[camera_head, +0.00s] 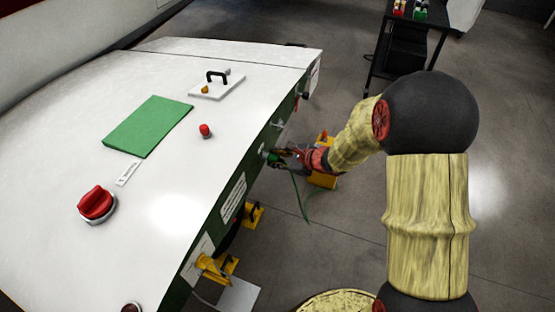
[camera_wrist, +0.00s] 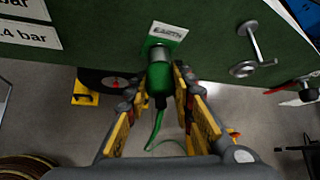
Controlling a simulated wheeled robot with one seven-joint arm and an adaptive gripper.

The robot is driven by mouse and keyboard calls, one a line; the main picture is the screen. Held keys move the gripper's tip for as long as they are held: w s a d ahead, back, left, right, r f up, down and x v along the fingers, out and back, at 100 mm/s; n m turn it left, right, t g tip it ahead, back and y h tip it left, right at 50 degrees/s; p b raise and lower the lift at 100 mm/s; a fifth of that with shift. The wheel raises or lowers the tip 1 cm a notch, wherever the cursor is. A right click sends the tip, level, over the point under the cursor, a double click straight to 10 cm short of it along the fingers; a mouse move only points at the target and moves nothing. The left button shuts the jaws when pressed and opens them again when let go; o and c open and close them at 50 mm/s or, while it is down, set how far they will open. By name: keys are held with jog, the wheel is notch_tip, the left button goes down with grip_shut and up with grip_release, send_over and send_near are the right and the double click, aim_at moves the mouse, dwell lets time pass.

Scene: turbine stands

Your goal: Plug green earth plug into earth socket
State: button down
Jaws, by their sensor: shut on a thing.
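The green earth plug (camera_wrist: 160,80) is between the two fingers of my gripper (camera_wrist: 159,88) in the wrist view, with the gripper shut on it. Its green cable (camera_wrist: 153,133) hangs down below. The plug's front end meets the green earth socket (camera_wrist: 168,31) under the "EARTH" label on the dark green panel; I cannot tell how deep it sits. In the head view my gripper (camera_head: 287,153) is at the side of the white-topped cabinet, with the plug (camera_head: 272,158) against that side. The socket is hard to make out there.
A metal handle (camera_wrist: 256,46) sticks out of the panel right of the socket. Yellow brackets (camera_head: 218,267) stand out from the cabinet (camera_head: 160,75) side lower down. A black table (camera_head: 412,28) is at the back right. Open floor lies right of the cabinet.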

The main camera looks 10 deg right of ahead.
aim_at(277, 158)
jog(key=shift+w+a+r, duration=0.2)
jog(key=shift+a+r, duration=0.1)
jog(key=c, duration=1.9)
grip_release()
jog(key=shift+w+a+f, duration=0.1)
jog(key=shift+a, duration=0.1)
jog(key=shift+o, duration=0.8)
jog(key=shift+a+f, duration=0.15)
jog(key=shift+o, duration=1.4)
jog(key=shift+d, duration=0.2)
jog(key=shift+o, duration=1)
jog(key=shift+d, duration=0.1)
jog(key=shift+p+v, duration=1.45)
jog(key=shift+v, duration=2.1)
